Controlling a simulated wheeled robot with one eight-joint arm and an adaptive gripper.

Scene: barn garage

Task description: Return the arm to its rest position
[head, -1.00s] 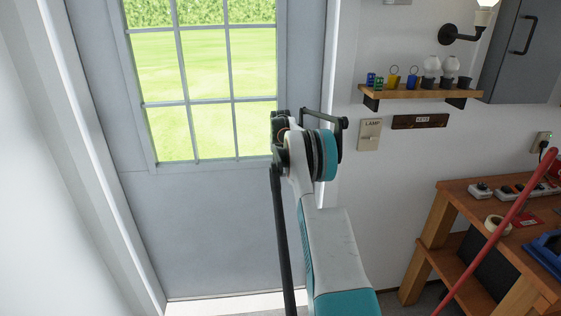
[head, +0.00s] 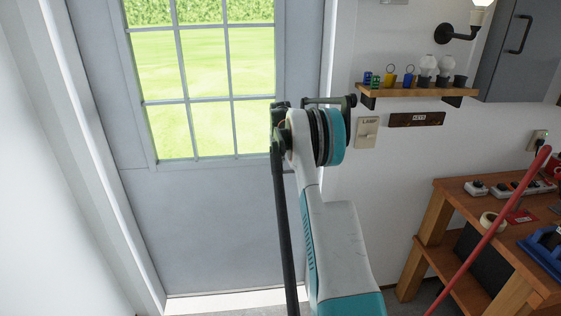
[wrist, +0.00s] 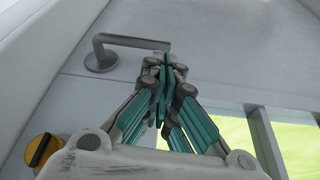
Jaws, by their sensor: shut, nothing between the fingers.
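My arm is white and teal and rises through the middle of the head view in front of a grey door (head: 210,230) with a glass window. The arm's outer end is hidden behind its own links there, so the gripper does not show in the head view. In the wrist view my gripper (wrist: 165,68) is shut and empty, its teal and grey fingers together. It points at the pale door surface. A grey lever handle (wrist: 105,55) shows at the upper left of the fingers, and no contact with it can be made out.
A yellow and black knob (wrist: 42,150) is at the wrist view's lower left. To the right in the head view are a LAMP switch (head: 367,133), a small shelf (head: 425,91) with bulbs and keys, a wooden workbench (head: 455,192) and a leaning red pole (head: 490,235).

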